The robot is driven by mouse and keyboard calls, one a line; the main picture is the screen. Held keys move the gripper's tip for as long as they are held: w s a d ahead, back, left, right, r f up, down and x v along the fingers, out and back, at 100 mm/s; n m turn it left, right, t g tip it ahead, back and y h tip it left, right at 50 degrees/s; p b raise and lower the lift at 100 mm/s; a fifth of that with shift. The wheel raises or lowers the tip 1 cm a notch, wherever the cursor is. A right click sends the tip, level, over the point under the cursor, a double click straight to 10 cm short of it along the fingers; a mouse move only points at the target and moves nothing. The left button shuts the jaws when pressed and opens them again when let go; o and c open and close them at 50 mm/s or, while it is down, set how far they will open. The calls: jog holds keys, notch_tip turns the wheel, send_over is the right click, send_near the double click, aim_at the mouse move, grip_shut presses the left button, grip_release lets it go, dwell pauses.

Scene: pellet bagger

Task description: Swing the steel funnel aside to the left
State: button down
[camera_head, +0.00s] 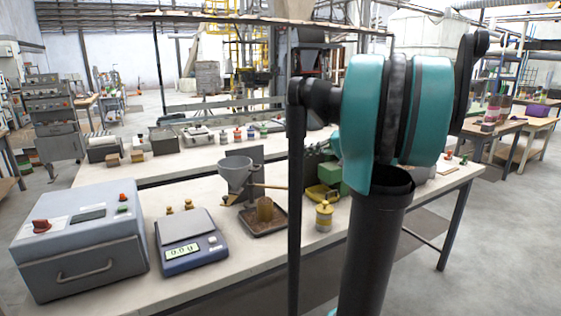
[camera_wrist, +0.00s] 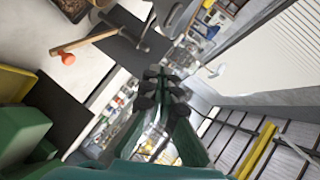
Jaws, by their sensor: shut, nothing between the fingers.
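The grey steel funnel (camera_head: 236,172) stands at the middle of the bench in the head view, above a dark tray (camera_head: 282,222) with a brown block or scoop in it. A tan handle (camera_head: 268,186) runs out to its right. A grey curved shape at the top edge there may be the funnel; I cannot tell. My gripper (camera_wrist: 166,88) is shut and empty, apart from the rod and knob. In the head view my arm hides it.
A blue scale (camera_head: 188,240) and a grey control box (camera_head: 80,240) stand left of the funnel. A yellow-capped jar (camera_head: 324,216) and a green machine (camera_head: 328,172) are to its right. Small bottles line the rear bench. Some bare bench top lies between the scale and the tray.

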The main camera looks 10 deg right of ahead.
jog(key=s+a+f+x, duration=0.1)
jog(key=s+x, duration=0.1)
jog(key=x, duration=1)
jog(key=shift+a, duration=0.45)
jog(key=shift+a+f, duration=0.1)
jog(key=shift+s+a+m+t+h, duration=0.15)
jog(key=shift+a+m+t+h, duration=0.15)
jog(key=shift+a+t, duration=0.15)
